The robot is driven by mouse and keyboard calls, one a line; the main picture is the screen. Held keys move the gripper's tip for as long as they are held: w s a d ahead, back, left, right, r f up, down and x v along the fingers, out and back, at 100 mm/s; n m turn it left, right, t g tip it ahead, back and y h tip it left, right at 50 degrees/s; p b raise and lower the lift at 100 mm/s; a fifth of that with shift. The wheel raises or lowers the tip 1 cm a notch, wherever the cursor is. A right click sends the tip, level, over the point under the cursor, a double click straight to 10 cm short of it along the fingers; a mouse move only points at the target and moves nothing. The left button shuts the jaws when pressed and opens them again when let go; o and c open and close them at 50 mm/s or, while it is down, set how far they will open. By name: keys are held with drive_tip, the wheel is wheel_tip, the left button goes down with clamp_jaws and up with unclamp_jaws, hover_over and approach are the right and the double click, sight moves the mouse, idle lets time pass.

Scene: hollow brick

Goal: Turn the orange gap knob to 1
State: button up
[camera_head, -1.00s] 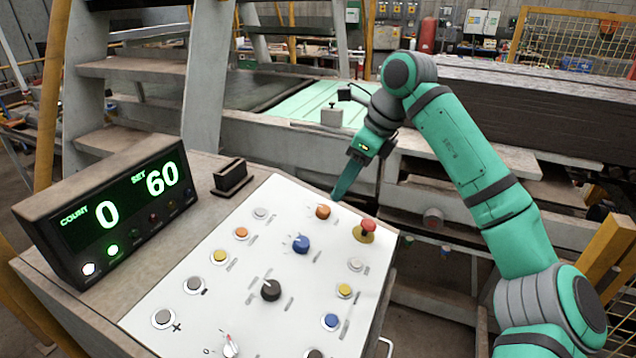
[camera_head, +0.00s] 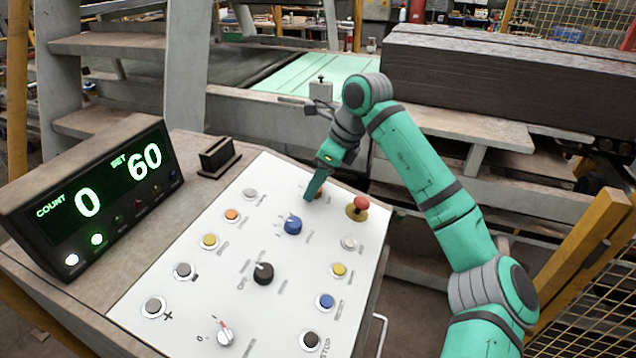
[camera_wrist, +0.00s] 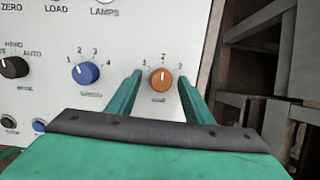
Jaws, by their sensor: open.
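The orange gap knob (camera_wrist: 160,80) sits on the white panel in the wrist view, with the marks 1, 2 and 3 around it. Its white pointer line is at the top, by the 2. My gripper (camera_wrist: 158,82) is open, with one finger on each side of the knob; I cannot tell whether they touch it. In the head view my gripper (camera_head: 312,190) is at the panel's upper part and mostly hides the orange knob (camera_head: 320,192).
The blue speed knob (camera_wrist: 86,73) is left of the gripper. A red emergency button (camera_head: 361,204) stands right of it. A black selector (camera_head: 263,272) and several push buttons share the panel (camera_head: 190,312). A display (camera_head: 100,205) reads count 0, set 60.

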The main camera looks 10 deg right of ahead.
drive_tip(key=shift+d+f, duration=0.15)
drive_tip(key=shift+f, duration=0.1)
drive_tip(key=shift+w, duration=0.1)
drive_tip(key=shift+w, duration=0.15)
drive_tip(key=c, duration=0.9)
drive_tip(key=shift+d, duration=0.25)
drive_tip(key=shift+c, duration=0.6)
drive_tip(key=shift+a+r, duration=0.1)
drive_tip(key=shift+a, duration=0.2)
drive_tip(key=n, duration=0.9)
drive_tip(key=shift+a+g, duration=0.15)
drive_tip(key=shift+g, duration=0.25)
drive_tip(key=shift+s+n, duration=0.2)
drive_tip(key=shift+n, duration=0.4)
